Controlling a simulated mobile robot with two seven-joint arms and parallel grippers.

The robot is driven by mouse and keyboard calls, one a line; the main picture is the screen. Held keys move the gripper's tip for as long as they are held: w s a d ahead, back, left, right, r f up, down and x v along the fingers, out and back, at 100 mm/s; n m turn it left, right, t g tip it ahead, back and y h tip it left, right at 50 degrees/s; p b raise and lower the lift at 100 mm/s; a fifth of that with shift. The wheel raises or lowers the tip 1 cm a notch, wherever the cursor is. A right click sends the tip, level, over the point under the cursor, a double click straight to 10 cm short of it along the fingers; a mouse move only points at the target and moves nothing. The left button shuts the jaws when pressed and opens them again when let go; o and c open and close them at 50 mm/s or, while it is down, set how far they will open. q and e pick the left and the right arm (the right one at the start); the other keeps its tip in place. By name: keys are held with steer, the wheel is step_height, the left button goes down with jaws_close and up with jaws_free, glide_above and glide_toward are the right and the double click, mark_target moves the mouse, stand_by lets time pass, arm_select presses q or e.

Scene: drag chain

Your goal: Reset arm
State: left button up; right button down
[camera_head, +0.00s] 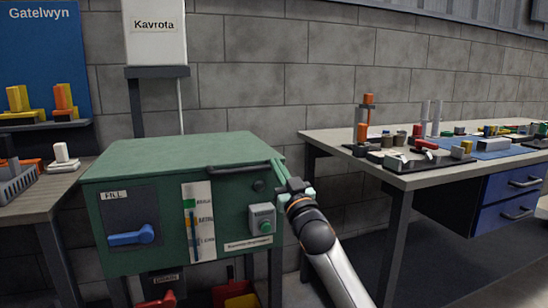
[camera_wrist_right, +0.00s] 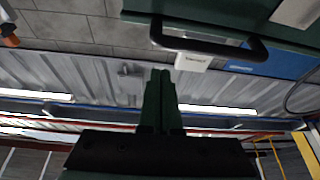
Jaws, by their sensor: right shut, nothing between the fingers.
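My right arm (camera_head: 338,270) comes up from the bottom of the head view. Its gripper (camera_head: 290,182) is at the right front edge of the green box (camera_head: 180,160), near the right end of the dark bar handle (camera_head: 215,173). In the right wrist view the two dark green fingers (camera_wrist_right: 160,75) are together with nothing between them. The dark handle (camera_wrist_right: 207,48) shows just beyond them there, with a gap in the picture; I cannot tell the exact distance. My left gripper is not in view.
A workbench (camera_head: 345,140) with many small parts stands right, a side table (camera_head: 40,197) left. A yellow and red bin (camera_head: 240,298) sits below the box. Floor shows between box and workbench.

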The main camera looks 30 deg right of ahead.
steer(key=s+f, duration=0.4)
steer(key=f, duration=0.1)
steer(key=shift+s+a+p, duration=0.3)
